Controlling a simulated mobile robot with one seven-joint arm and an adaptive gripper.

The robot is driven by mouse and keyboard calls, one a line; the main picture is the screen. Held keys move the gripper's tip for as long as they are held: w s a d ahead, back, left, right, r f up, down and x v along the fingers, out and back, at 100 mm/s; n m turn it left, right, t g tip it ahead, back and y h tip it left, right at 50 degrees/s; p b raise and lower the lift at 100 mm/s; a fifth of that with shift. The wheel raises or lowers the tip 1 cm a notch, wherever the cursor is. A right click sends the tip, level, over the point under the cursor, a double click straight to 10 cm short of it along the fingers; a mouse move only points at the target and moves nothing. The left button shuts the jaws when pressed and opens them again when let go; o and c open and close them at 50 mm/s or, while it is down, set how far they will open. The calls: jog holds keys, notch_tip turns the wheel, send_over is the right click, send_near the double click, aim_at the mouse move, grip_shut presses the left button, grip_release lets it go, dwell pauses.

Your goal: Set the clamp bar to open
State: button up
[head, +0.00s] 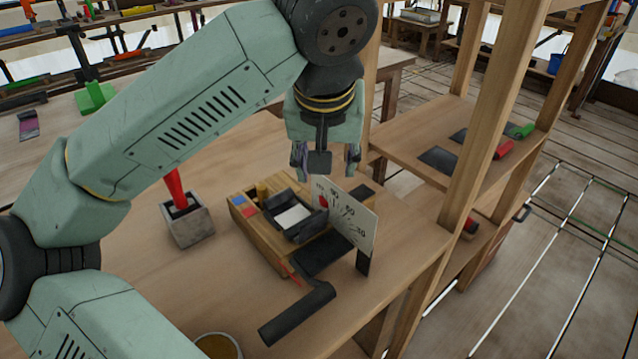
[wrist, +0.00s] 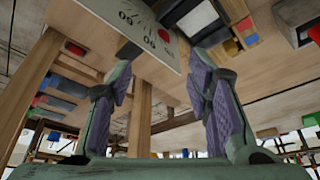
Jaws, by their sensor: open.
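A wooden device (head: 252,232) sits on the bench in the head view, with a black frame around a white pad (head: 294,215). A black L-shaped bar (head: 298,314) sticks out from its front, and a red pointer lies close by. I cannot tell for sure which black part is the clamp bar. An upright numbered plate (head: 352,222) stands at the device's right side; it also shows at the top of the wrist view (wrist: 146,32). My gripper (head: 326,170) is open and empty above the device's back, near the plate. Its purple-padded fingers (wrist: 160,98) are apart in the wrist view.
A grey block holder with a red handle (head: 188,222) stands left of the device. A wooden post (head: 468,170) and shelf (head: 410,145) with dark and red items are at the right. A round container (head: 217,346) is at the front. Bench space at left is mostly clear.

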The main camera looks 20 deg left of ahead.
aim_at(328, 195)
jog(key=p+x, duration=0.1)
jog(key=x, duration=0.9)
jog(key=shift+p, duration=0.4)
jog(key=shift+c, duration=0.3)
grip_shut()
